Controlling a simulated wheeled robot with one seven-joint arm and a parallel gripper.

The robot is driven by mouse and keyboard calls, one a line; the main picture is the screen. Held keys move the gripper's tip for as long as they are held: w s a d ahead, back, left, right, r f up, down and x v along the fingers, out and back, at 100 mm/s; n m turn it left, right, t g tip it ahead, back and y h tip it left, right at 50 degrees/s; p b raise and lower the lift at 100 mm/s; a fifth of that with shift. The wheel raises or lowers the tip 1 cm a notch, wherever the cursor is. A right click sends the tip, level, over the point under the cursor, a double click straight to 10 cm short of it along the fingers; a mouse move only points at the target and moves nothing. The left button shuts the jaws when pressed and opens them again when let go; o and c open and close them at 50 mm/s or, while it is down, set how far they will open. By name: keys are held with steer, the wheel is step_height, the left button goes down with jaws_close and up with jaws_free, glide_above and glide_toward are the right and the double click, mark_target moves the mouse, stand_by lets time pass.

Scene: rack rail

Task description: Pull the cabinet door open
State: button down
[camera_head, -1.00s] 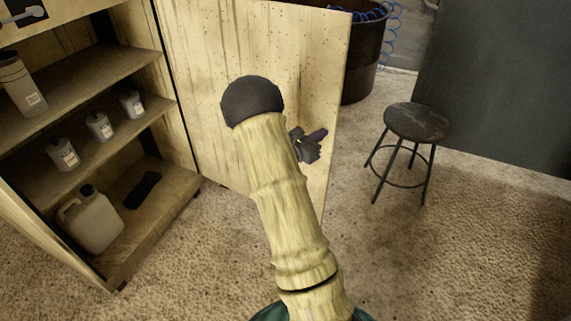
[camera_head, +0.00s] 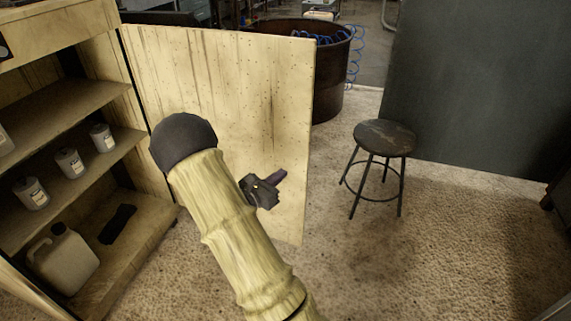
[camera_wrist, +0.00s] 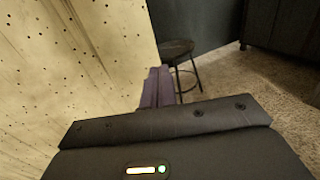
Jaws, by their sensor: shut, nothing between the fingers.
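The cabinet door (camera_head: 225,85) is a pale, stained wooden panel and stands wide open, swung out to the right of the cabinet (camera_head: 75,95). The cabinet's shelves are exposed. My gripper (camera_head: 282,175) is in front of the door's inner face, near its free right edge. In the wrist view my gripper's fingers (camera_wrist: 156,86) are together and empty, beside the door (camera_wrist: 75,60), whose edge is just left of them. I cannot tell whether they touch it. My arm hides part of the door's lower left. No handle is visible.
White bottles (camera_head: 69,162) and a jug (camera_head: 62,260) stand on the shelves, with a dark flat item (camera_head: 117,224) beside the jug. A round stool (camera_head: 384,138) stands to the right of the door. A rusty drum (camera_head: 330,85) is behind it. The floor at lower right is clear.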

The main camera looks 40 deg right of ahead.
steer(key=shift+s+a+p, duration=0.15)
steer(key=shift+s+a, duration=0.6)
steer(key=shift+a, duration=0.2)
steer(key=shift+s+a+p, duration=0.15)
steer(key=shift+s+a, duration=0.55)
steer(key=shift+a, duration=0.2)
steer(key=s+a+f+m+g+y, duration=0.1)
steer(key=s+a+m+g+y, duration=0.1)
steer(key=s+m+g+y, duration=0.3)
steer(key=s+a+f+m+g+y, duration=0.1)
steer(key=s+a+m+g+y, duration=0.15)
steer(key=s+m, duration=0.4)
steer(key=a+r+m+t+y, duration=0.25)
steer(key=a+m+y, duration=0.25)
steer(key=a, duration=0.3)
steer(key=a+r+m+t+y, duration=0.2)
steer(key=a+m+t+y, duration=0.25)
steer(key=a, duration=0.35)
step_height(320, 180, up, 34)
steer(key=p, duration=3.4)
steer(key=shift+s+f+g+y, duration=0.15)
steer(key=shift+s+g+y, duration=0.15)
steer(key=shift+g, duration=0.15)
